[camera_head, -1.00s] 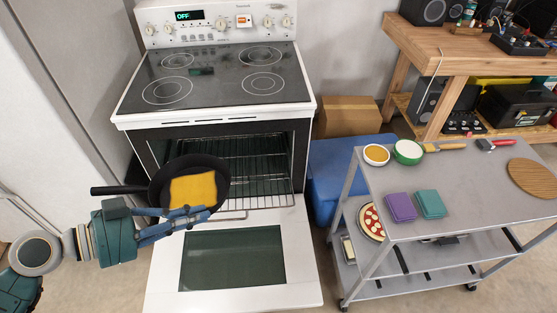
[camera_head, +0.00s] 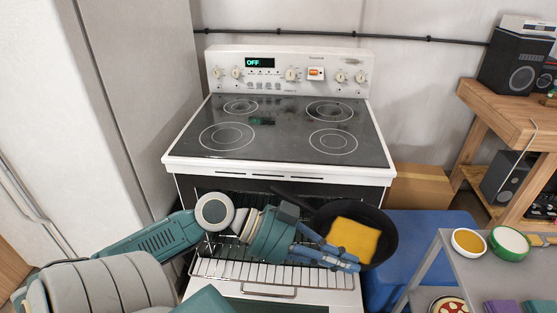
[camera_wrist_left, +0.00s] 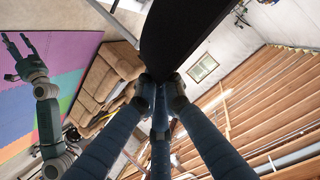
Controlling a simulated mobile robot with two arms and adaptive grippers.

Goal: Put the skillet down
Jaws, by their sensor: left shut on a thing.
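The black skillet (camera_head: 386,225) holds a yellow-orange square piece (camera_head: 353,240). My left gripper (camera_head: 335,257) is shut on the skillet's near side and holds it in the air in front of the stove, below cooktop height. The skillet's handle points up and left, partly behind the gripper. In the left wrist view the fingers (camera_wrist_left: 160,92) close on the skillet's dark edge (camera_wrist_left: 185,40). The stove's black glass cooktop (camera_head: 280,128) is bare. My right gripper (camera_wrist_left: 18,48) shows in the left wrist view, fingers spread and empty; it is outside the head view.
The oven is open, with its wire rack (camera_head: 270,272) out below the gripper. A blue box (camera_head: 425,228) and a cardboard box (camera_head: 420,185) stand right of the stove. A grey cart (camera_head: 455,265) with bowls is at the lower right. A grey wall panel stands left.

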